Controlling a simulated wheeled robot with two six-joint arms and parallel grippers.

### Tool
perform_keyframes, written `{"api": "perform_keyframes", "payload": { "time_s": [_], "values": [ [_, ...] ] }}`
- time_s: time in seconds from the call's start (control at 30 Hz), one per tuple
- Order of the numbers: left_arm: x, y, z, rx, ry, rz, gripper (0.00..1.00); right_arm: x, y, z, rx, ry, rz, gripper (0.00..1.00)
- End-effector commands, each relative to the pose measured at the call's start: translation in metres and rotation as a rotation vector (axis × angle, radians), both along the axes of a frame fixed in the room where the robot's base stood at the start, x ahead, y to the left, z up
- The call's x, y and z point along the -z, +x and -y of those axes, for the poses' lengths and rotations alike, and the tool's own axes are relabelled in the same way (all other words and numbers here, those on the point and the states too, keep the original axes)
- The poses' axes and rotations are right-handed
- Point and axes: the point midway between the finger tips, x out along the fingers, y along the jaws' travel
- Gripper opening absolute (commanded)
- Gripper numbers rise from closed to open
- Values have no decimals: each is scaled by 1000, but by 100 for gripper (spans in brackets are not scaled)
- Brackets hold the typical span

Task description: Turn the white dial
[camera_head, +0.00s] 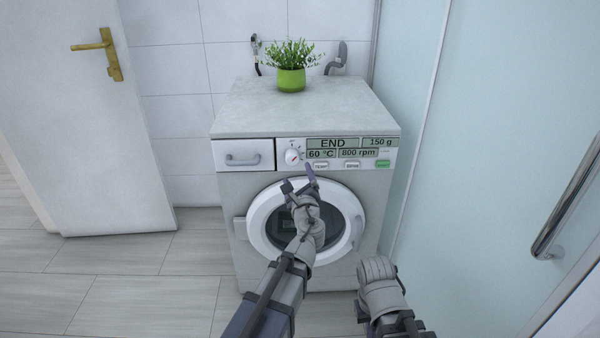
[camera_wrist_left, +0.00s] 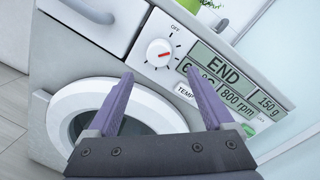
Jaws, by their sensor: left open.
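The white dial (camera_head: 292,156) sits on the control panel of a washing machine (camera_head: 226,187), left of the display. In the left wrist view the dial (camera_wrist_left: 159,52) is round and white with a red mark, and "OFF" is printed above it. My left gripper (camera_head: 299,177) is in front of the machine, just below the dial. In the left wrist view its two purple fingers (camera_wrist_left: 160,85) are spread, with nothing between them. The dial shows beyond the gap, apart from the fingertips. My right arm shows at the lower right of the head view; its gripper fingers cannot be made out.
The display (camera_head: 332,144) reads END, 60 °C, 800 rpm and 150 g. Buttons lie below it, one green (camera_head: 383,163). A drawer (camera_head: 243,155) is left of the dial. A potted plant (camera_head: 291,80) stands on top. A glass panel (camera_head: 480,150) is at the right, a white door (camera_head: 80,120) at the left.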

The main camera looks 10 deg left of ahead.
Motion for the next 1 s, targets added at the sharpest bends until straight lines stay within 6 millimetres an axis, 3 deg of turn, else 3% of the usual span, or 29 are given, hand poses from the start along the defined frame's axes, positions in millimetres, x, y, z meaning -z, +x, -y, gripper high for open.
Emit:
{"api": "perform_keyframes", "payload": {
  "time_s": [0.27,0.7,1.0],
  "values": [
    [-1,12,-5,-3,-3,0,86,-1,0,0,0,0,0,0],
    [-1,69,-27,-3,-4,0,86,-1,0,0,0,0,0,0],
    [-1,72,-30,-2,-4,0,86,-1,0,0,0,0,0,0]
  ]
}}
